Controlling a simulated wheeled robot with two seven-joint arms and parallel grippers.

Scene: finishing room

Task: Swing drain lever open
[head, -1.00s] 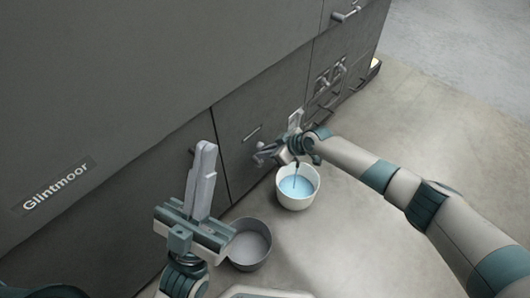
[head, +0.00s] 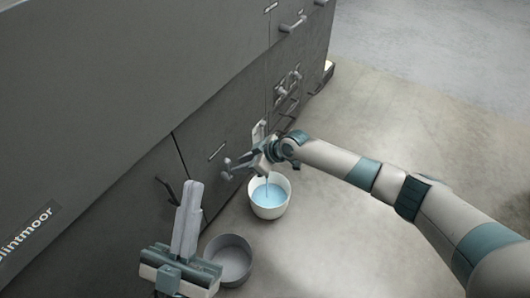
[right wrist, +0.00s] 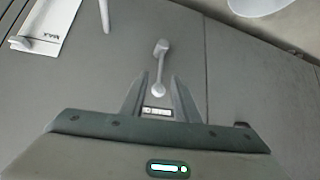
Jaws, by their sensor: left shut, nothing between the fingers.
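The drain lever (right wrist: 160,66) is a pale grey stem with a knob on the dark cabinet front, in the right wrist view. My right gripper (right wrist: 158,82) is open, its fingers on either side of the lever's lower end with gaps visible. In the head view the right gripper (head: 250,162) is at the drain, partly hiding the fitting. A thin blue stream falls there into a white bucket (head: 270,212), which holds blue liquid. My left gripper (head: 188,218) is shut and empty, in front of the cabinet at lower left.
A grey bowl (head: 230,278) stands on the floor beside the white bucket. The cabinet (head: 120,70) fills the left, with handles and valves (head: 288,88) farther along. A white tag (right wrist: 48,22) hangs near the lever. The floor (head: 370,240) to the right is clear.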

